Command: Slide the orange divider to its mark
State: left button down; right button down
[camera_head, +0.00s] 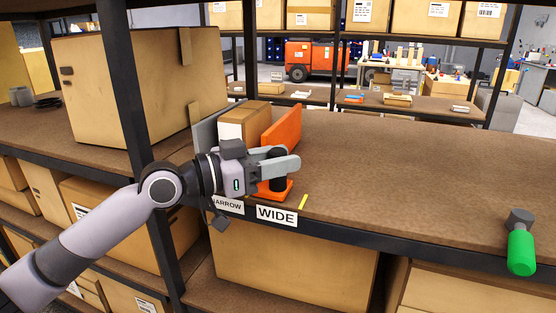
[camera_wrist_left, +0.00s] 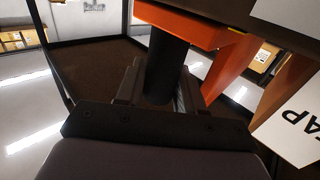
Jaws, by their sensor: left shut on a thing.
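The orange divider (camera_head: 284,128) stands upright on the shelf, with its orange foot near the front edge. My left gripper (camera_head: 284,165) reaches in from the left and is shut on the divider's dark upright handle (camera_head: 278,183). In the left wrist view the black handle (camera_wrist_left: 165,68) sits between the fingers, with the orange divider (camera_wrist_left: 228,70) beside it. A yellow mark (camera_head: 303,202) lies on the shelf's front edge, a little right of the divider's foot. My right gripper is not in view.
A cardboard box (camera_head: 236,128) stands left of the divider, near a grey panel (camera_head: 206,135). The shelf (camera_head: 400,175) is bare right of the divider. A WIDE label (camera_head: 277,215) is on the front edge. A black post stands behind my arm. A green cylinder (camera_head: 521,252) shows at right.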

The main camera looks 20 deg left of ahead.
pick_arm(q)
jog(key=shift+a, duration=0.45)
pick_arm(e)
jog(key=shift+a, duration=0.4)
pick_arm(q)
jog(key=c, duration=1.1)
grip_release()
jog(key=b+v, duration=0.2)
jog(key=v, duration=0.5)
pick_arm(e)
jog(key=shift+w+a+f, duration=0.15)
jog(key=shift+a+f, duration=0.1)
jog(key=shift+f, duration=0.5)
